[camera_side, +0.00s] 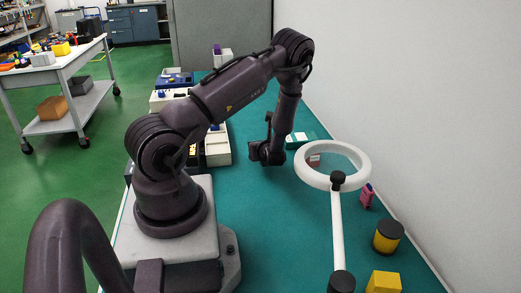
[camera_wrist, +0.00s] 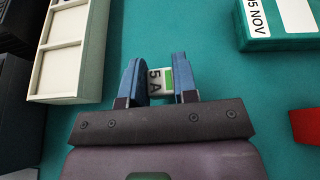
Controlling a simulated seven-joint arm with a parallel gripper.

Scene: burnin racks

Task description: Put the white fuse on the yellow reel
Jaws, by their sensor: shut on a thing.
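My gripper (camera_wrist: 160,88) is shut on the white fuse (camera_wrist: 155,85), a small white piece with a green part and a "5 A" label, between its two blue fingers in the wrist view. In the side view my gripper (camera_side: 267,155) is low over the middle of the teal bench, and the fuse cannot be made out there. The yellow reel (camera_side: 387,238), a yellow cylinder with a black top, stands upright at the right front of the bench, well apart from my gripper.
A magnifier ring (camera_side: 301,173) on a white arm stands between my gripper and the reel. A pink item (camera_side: 367,197) and a yellow block (camera_side: 383,283) are near the reel. A pale compartment tray (camera_wrist: 37,98), a green-and-white box (camera_wrist: 285,44) and a red thing (camera_wrist: 306,126) surround my gripper.

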